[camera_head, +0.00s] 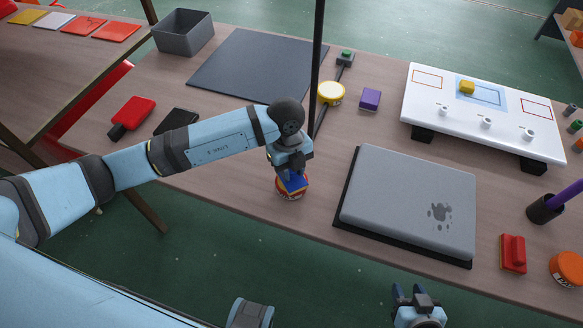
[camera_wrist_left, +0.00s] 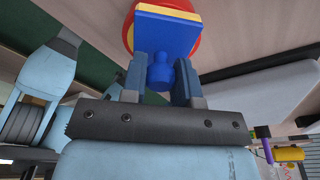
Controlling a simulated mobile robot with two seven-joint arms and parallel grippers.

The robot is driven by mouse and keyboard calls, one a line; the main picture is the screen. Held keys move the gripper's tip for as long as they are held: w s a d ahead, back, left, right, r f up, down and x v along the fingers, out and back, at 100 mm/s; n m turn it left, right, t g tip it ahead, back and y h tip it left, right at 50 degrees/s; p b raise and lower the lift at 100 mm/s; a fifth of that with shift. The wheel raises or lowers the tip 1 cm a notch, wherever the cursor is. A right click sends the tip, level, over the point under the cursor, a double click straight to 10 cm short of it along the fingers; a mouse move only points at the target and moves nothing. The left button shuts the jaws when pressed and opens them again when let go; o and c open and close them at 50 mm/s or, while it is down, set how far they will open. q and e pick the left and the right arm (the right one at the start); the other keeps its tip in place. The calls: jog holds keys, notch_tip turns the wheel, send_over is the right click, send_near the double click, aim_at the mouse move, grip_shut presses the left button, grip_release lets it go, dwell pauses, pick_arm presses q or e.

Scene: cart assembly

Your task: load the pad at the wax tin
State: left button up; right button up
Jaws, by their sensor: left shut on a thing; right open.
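My left gripper (camera_head: 291,168) is shut on the knob of a blue pad (camera_head: 293,184). In the left wrist view the gripper (camera_wrist_left: 161,80) clasps the blue knob, and the pad (camera_wrist_left: 167,34) shows a yellow layer on its far side. A round red tin (camera_head: 291,193), likely the wax tin, stands right below the pad near the table's front edge; its rim also shows behind the pad in the left wrist view (camera_wrist_left: 128,36). The pad hides most of its top, and I cannot tell whether they touch. My right gripper (camera_head: 407,294) is open and empty off the front edge.
A grey slab (camera_head: 400,195) with a dark stain lies right of the tin. A thin black post (camera_head: 316,60) rises behind. A red block (camera_head: 513,253) sits at right.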

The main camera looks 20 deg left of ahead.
pick_arm(q)
jog(key=shift+r+p, duration=2.75)
jog(key=shift+r, duration=0.75)
